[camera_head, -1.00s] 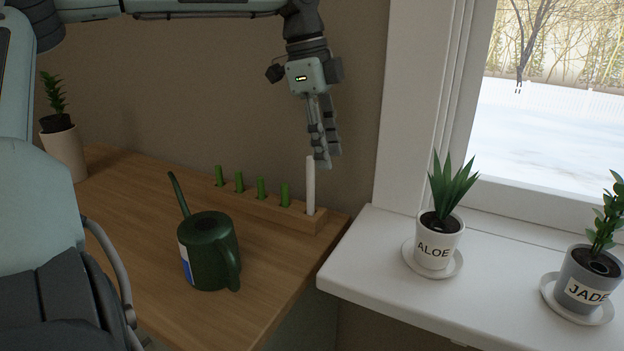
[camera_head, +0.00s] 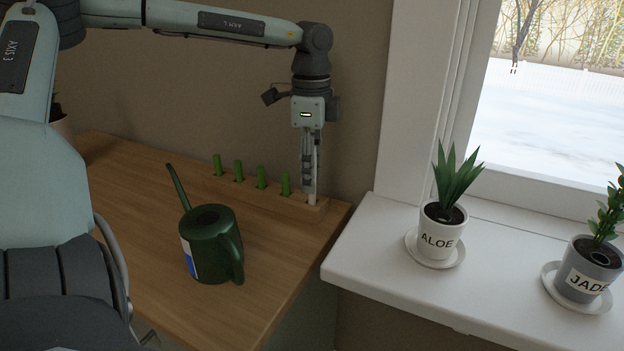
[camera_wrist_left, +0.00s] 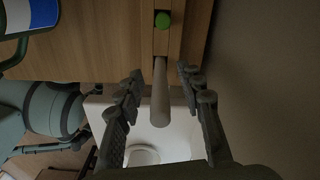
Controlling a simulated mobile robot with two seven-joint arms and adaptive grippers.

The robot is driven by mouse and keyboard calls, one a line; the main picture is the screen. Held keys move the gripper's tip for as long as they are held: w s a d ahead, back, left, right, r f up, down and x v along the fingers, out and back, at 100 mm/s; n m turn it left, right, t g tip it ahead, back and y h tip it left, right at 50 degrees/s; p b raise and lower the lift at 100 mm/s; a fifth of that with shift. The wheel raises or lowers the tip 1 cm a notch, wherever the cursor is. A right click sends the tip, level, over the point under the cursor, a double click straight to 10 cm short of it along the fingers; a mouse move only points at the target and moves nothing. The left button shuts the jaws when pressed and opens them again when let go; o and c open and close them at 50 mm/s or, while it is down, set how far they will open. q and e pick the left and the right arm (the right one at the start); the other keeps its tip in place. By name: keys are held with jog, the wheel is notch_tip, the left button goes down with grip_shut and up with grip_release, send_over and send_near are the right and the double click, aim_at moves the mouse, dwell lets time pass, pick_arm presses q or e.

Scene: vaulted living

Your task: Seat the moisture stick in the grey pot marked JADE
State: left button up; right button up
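In the left wrist view my fingers (camera_wrist_left: 160,74) are apart, one on each side of the stick (camera_wrist_left: 160,100), with a gap showing on both sides. In the head view the fingers hide most of the stick. The grey pot marked JADE (camera_head: 571,268) holds a leafy plant and stands on a white saucer at the right of the sill.
Several green sticks (camera_head: 262,178) stand in the rack's other holes. A green watering can (camera_head: 212,250) stands on the wooden table in front of the rack. A white ALOE pot (camera_head: 436,240) stands on the white sill (camera_head: 390,270), between the rack and the JADE pot.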

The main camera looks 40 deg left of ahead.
pick_arm(q)
grip_shut()
dwell(0.4)
jog(key=s+a+r+b, duration=0.3)
jog(key=s+r, duration=0.8)
pick_arm(e)
notch_tip(320, 180, up, 7)
jog(key=w, duration=0.2)
jog(key=shift+r, duration=0.2)
